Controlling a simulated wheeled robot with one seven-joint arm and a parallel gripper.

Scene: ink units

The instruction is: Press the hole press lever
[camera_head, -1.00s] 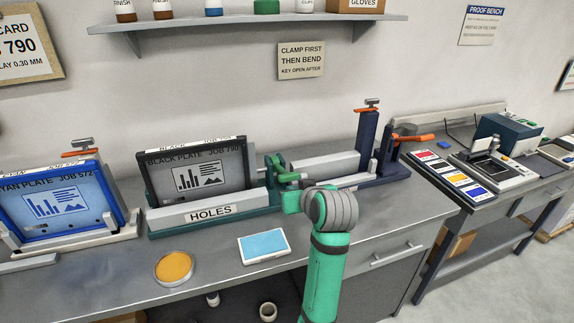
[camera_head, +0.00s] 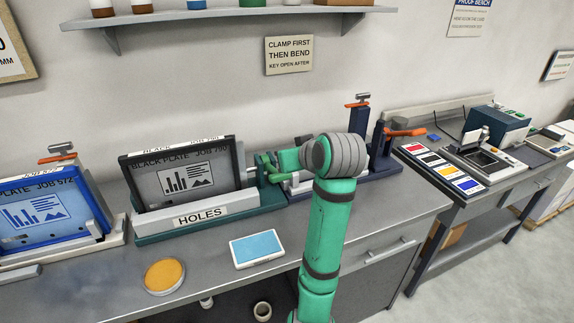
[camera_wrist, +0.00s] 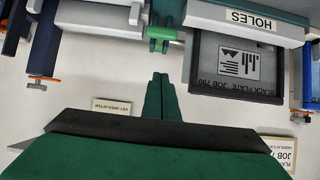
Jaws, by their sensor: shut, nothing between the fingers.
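The hole press (camera_head: 209,215) stands on the bench with its "HOLES" label facing out. The black plate (camera_head: 186,174) for job 790 is upright in it. The green press lever (camera_head: 266,168) is at the press's right end, partly covered by my arm in the head view. In the wrist view, which is upside down, the lever (camera_wrist: 161,36) lies straight beyond my gripper (camera_wrist: 160,78). My gripper is shut and empty, its fingertips pointing toward the lever with a visible gap in the picture.
A plate bender (camera_head: 365,140) with orange handles stands right of the press. A blue plate (camera_head: 40,208) in a holder is at left. A blue pad (camera_head: 257,249) and an orange dish (camera_head: 164,276) lie in front. A shelf (camera_head: 230,18) hangs above.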

